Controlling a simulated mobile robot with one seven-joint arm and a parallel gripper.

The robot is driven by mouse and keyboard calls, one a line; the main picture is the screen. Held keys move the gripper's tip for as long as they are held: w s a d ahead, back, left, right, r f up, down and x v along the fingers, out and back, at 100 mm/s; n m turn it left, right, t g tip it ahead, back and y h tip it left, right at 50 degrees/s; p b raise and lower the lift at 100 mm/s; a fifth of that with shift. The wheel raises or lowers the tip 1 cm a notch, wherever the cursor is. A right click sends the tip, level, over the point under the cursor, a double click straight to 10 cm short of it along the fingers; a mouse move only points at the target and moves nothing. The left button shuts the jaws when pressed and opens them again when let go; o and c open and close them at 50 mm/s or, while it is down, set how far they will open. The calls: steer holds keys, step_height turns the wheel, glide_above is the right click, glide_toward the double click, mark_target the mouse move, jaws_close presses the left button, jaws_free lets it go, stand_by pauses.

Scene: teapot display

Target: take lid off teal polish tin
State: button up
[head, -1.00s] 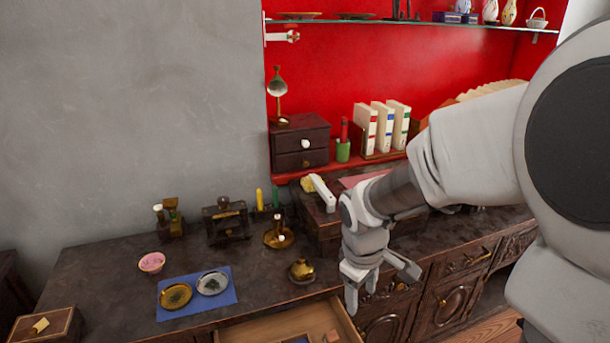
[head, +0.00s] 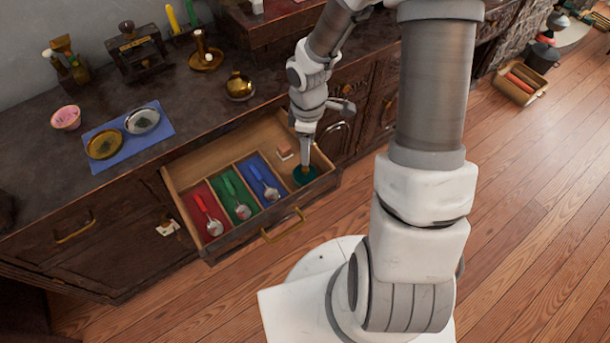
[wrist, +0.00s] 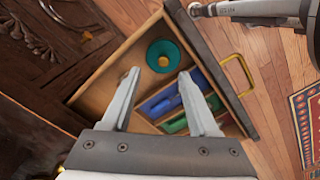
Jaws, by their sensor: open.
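The teal polish tin (wrist: 155,55) lies in the right-hand compartment of the open drawer, seen from above as a round teal lid with a brass-coloured knob (wrist: 163,61) in its middle. It also shows in the head view (head: 305,175), partly covered by my gripper. My gripper (wrist: 158,72) is open and empty, its fingers pointing toward the tin, with the tin beyond and between the fingertips. In the head view my gripper (head: 306,160) is right over the tin. I cannot tell how large the gap between them is.
The drawer (head: 172,182) has red, green and blue compartments holding spoons (head: 270,190). A small reddish block (head: 284,153) lies near the tin. A brass pot (head: 239,87) and a blue mat (head: 165,130) with two dishes are on the cabinet top.

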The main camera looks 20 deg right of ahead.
mark_target(305, 168)
step_height(305, 168, down, 2)
steer(key=shift+f+b, duration=0.15)
steer(key=shift+b, duration=0.15)
steer(key=f+b, duration=0.2)
steer(key=f, duration=0.1)
steer(key=f+b, duration=0.1)
steer(key=f, duration=0.1)
steer(key=shift+s+a, duration=0.2)
steer(key=shift+a, duration=0.2)
jaws_close()
